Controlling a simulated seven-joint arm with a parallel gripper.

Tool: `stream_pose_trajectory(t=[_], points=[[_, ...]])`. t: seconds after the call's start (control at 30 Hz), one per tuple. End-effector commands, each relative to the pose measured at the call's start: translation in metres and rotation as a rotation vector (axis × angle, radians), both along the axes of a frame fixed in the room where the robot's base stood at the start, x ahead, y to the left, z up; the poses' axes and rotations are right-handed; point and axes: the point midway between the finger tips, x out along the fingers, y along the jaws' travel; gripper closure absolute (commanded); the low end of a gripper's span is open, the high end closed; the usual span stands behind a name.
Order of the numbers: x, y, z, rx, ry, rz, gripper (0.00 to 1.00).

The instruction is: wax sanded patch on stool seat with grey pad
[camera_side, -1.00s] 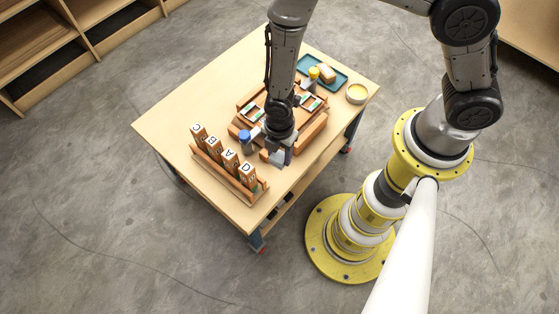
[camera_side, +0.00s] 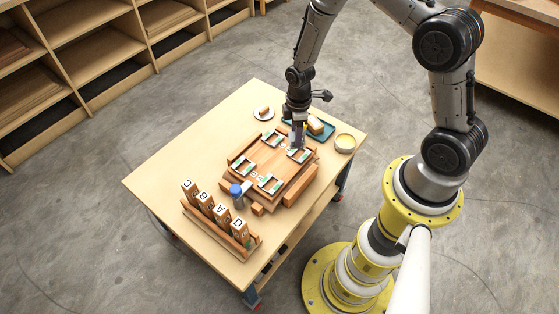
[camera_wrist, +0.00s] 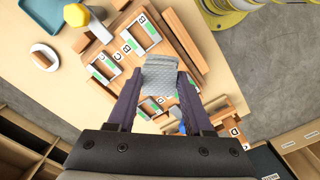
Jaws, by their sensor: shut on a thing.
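My gripper (camera_side: 298,138) is shut on the grey pad (camera_wrist: 160,78), which shows between its two fingers in the wrist view. In the side view the gripper is over the back right end of the wooden seat (camera_side: 267,160). The seat lies among wooden side rails, with several small white-and-green lettered pieces on it. The seat also shows beyond the pad in the wrist view (camera_wrist: 172,42). I cannot tell whether the pad touches the wood, and I cannot make out the sanded patch; the pad and gripper hide part of the surface.
A round tin with yellow contents (camera_side: 345,142) stands at the table's right edge. A teal tray (camera_side: 327,133) with a block lies behind the gripper. A white plate (camera_side: 263,114) holds a small brown block.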

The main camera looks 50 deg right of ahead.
Motion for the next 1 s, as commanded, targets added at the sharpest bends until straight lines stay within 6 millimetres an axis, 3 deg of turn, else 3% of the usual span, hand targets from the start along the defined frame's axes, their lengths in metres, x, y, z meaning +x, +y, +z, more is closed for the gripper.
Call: stream_pose_trajectory(t=[0.03, 0.3, 0.5, 0.73, 1.0], points=[[-0.001, -0.024, 0.000, 0.000, -0.001, -0.081, 1.00], [-0.025, -0.135, 0.000, 0.000, 0.000, -0.468, 1.00], [-0.052, -0.192, 0.001, 0.001, 0.001, -0.678, 1.00], [-0.077, -0.230, 0.001, 0.001, 0.001, -0.823, 1.00], [-0.076, -0.228, -0.038, 0.001, 0.003, -0.818, 1.00]])
